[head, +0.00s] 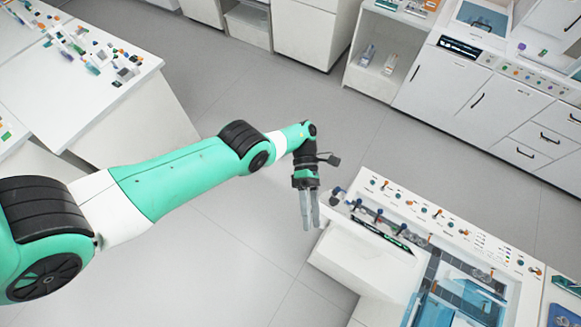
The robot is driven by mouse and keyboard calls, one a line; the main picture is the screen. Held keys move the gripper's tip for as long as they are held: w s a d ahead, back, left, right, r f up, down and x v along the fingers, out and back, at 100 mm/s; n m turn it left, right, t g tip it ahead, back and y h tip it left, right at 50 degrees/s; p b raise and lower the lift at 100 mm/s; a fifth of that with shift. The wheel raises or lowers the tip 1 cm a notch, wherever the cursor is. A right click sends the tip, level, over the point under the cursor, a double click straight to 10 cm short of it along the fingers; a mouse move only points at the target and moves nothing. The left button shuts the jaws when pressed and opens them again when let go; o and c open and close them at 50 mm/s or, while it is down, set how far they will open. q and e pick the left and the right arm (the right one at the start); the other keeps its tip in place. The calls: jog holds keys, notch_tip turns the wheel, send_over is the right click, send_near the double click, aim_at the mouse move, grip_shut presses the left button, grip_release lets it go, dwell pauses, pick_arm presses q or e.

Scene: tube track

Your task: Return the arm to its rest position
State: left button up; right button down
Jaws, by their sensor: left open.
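My left arm reaches in from the left edge of the head view, green, white and black. Its gripper (309,212) points down beside the left corner of the white workbench. The grey fingers are open, with nothing visible between them. They look close to the bench corner in the picture, but I cannot tell the exact gap. My right gripper is not in view.
The white workbench (340,262) at lower right carries small knobs, a dark rack and blue trays (452,308). A white table (90,95) with small parts stands at upper left. White cabinets (440,82) line the back. Grey floor (245,85) is clear between them.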

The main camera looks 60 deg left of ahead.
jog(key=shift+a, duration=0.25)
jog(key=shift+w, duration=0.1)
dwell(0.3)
